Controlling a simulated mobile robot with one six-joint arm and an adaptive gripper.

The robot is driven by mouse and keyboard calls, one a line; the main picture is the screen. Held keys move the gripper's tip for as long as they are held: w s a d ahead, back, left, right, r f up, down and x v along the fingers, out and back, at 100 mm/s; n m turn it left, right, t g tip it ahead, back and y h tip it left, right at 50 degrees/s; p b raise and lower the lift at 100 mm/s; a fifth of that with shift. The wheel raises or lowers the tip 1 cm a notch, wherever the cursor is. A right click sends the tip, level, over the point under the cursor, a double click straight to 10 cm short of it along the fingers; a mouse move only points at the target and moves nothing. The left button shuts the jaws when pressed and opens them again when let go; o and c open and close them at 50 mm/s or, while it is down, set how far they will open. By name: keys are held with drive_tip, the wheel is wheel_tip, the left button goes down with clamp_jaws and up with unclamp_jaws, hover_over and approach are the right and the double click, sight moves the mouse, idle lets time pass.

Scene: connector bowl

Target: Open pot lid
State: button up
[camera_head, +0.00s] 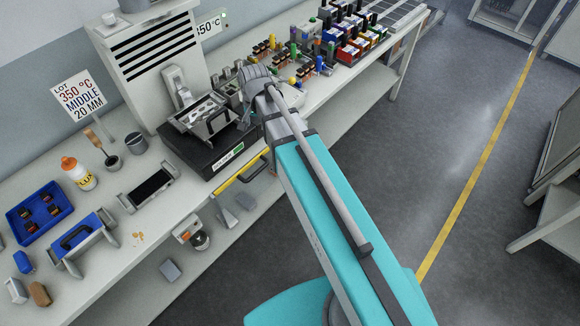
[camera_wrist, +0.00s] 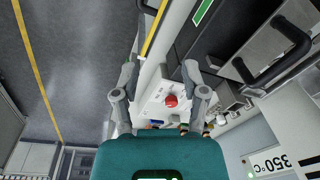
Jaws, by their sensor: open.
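The pot is a black machine (camera_head: 215,153) with a green label on its front, on the bench in the head view. A metal lid-like cover (camera_head: 196,108) with a dark handle (camera_head: 217,120) sits on top; I cannot tell whether it is fully closed. In the wrist view, dark bar handles (camera_wrist: 275,52) stand on metal at the upper right, beside the pot's black body. My gripper (camera_wrist: 160,70) is open and empty, to the side of the pot, over a white box with a red button (camera_wrist: 171,101).
A grey vented tower (camera_head: 155,50) stands behind the pot. A yellow bar (camera_head: 240,173) runs along the bench front. A flux bottle (camera_head: 78,173), a blue tray (camera_head: 40,212) and a blue handled holder (camera_head: 78,238) lie left. Several connectors and bins (camera_head: 350,45) crowd the right. The floor is clear.

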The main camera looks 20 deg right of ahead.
drive_tip(key=s+d+f+n+b, duration=0.5)
drive_tip(key=s+d+f+b, duration=0.3)
drive_tip(key=s+f+b, duration=0.2)
drive_tip(key=shift+s+d+f+g+h, duration=0.15)
drive_tip(key=shift+f+g+h, duration=0.15)
drive_tip(key=shift+g, duration=0.1)
idle(0.4)
drive_tip(key=shift+s+d+n, duration=0.5)
drive_tip(key=shift+s+d, duration=0.1)
drive_tip(key=shift+s, duration=0.35)
idle(0.9)
